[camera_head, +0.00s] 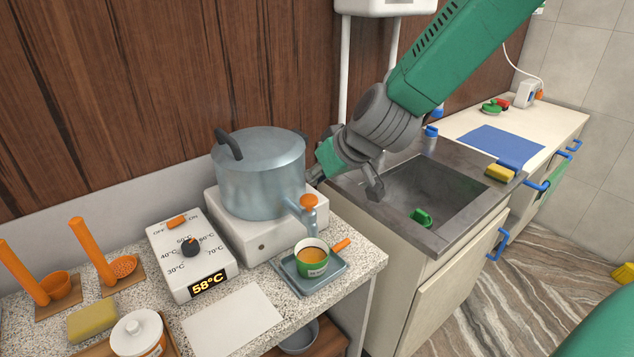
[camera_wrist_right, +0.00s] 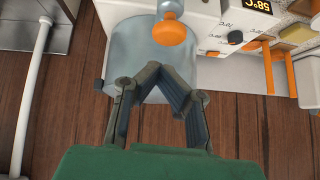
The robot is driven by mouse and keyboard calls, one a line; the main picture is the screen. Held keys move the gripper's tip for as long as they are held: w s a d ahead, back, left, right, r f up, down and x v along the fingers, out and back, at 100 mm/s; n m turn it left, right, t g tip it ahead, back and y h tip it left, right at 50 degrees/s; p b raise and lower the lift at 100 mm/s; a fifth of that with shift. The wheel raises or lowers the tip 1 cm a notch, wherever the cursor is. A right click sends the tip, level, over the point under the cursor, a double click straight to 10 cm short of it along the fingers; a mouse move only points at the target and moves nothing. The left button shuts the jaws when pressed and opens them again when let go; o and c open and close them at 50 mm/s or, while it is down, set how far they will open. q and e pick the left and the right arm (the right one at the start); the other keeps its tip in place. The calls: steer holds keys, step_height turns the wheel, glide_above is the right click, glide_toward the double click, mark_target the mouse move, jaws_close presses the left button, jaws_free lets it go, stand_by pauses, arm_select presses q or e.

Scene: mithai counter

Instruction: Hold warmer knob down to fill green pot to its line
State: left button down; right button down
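The warmer, a large grey lidded pot (camera_head: 262,178) on a white base, has a tap with an orange knob (camera_head: 309,201). The knob also shows in the wrist view (camera_wrist_right: 172,33). The small green pot (camera_head: 313,268) with an orange handle stands on a grey tray below the tap. Amber liquid shows inside it; I cannot make out its line or any stream. My right gripper (camera_head: 318,172) is beside the warmer, behind and above the knob. In the wrist view its fingertips (camera_wrist_right: 158,67) meet with nothing between them, apart from the knob. My left gripper is not in view.
A white control box (camera_head: 190,258) with a dial and a 58°C display stands left of the warmer. Orange ladles, a yellow sponge (camera_head: 92,322) and a white lidded jar (camera_head: 138,333) are at far left. A grey sink (camera_head: 440,190) is at right.

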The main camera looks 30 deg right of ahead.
steer(key=v, duration=0.8)
steer(key=shift+s, duration=0.2)
steer(key=shift+d, duration=0.2)
stand_by(0.8)
steer(key=s+f+g+h+b, duration=0.15)
steer(key=s+f+b, duration=0.25)
steer(key=f, duration=1.2)
steer(key=s+f+g+h+b, duration=0.1)
steer(key=s+f+g+b, duration=0.25)
steer(key=f, duration=1.15)
steer(key=s+a+f+g+b, duration=0.1)
steer(key=s+a+f+b, duration=0.1)
steer(key=s+f, duration=0.6)
steer(key=s+a+f+g+y+b, duration=0.1)
steer(key=s+a+f+b, duration=0.1)
steer(key=s+f+b, duration=0.3)
steer(key=s+f, duration=0.4)
steer(key=f, duration=0.3)
steer(key=shift+a, duration=0.3)
